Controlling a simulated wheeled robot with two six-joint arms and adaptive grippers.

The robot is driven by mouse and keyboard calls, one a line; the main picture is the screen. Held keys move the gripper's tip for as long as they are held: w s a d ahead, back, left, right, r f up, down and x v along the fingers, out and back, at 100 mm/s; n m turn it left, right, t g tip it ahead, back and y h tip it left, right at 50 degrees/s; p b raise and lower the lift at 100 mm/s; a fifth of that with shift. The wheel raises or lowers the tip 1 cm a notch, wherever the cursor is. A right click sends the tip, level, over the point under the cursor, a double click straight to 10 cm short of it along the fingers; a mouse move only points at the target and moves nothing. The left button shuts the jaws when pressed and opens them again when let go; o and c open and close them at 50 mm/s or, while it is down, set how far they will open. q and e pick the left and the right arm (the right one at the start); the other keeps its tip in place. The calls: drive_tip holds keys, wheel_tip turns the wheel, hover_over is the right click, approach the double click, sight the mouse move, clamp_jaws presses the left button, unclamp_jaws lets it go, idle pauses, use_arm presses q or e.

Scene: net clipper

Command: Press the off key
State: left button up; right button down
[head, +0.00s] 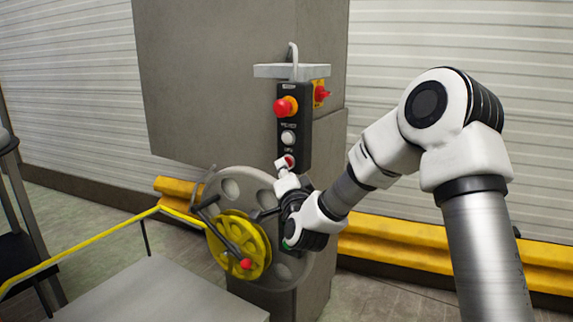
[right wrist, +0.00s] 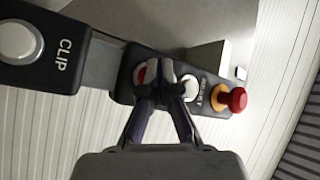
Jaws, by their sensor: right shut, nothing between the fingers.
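A black control box (head: 293,120) hangs upright on the grey post. It carries a red mushroom button (head: 287,106) on an orange collar, a white button (head: 288,138) and a red button (head: 289,160) low down. The label of the low red button is not readable. My right gripper (head: 283,168) is shut and empty, with its fingertips at this red button, partly covering it. In the right wrist view the fingertips (right wrist: 155,76) overlap the red button (right wrist: 142,73); I cannot tell whether they touch it. The white button there is labelled RESET (right wrist: 190,87). My left gripper is out of view.
A grey wheel with a yellow hub (head: 238,243) stands left of my right gripper. A yellow rail (head: 95,237) runs at the left. In the right wrist view, a second box has a white CLIP button (right wrist: 16,42).

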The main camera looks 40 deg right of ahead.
drive_tip(key=shift+s+a, duration=0.25)
drive_tip(key=shift+a, duration=0.35)
drive_tip(key=a, duration=0.1)
drive_tip(key=s+a+b, duration=0.1)
drive_tip(key=a, duration=0.1)
drive_tip(key=s+a+b, duration=0.1)
drive_tip(key=shift+a, duration=0.35)
idle(0.6)
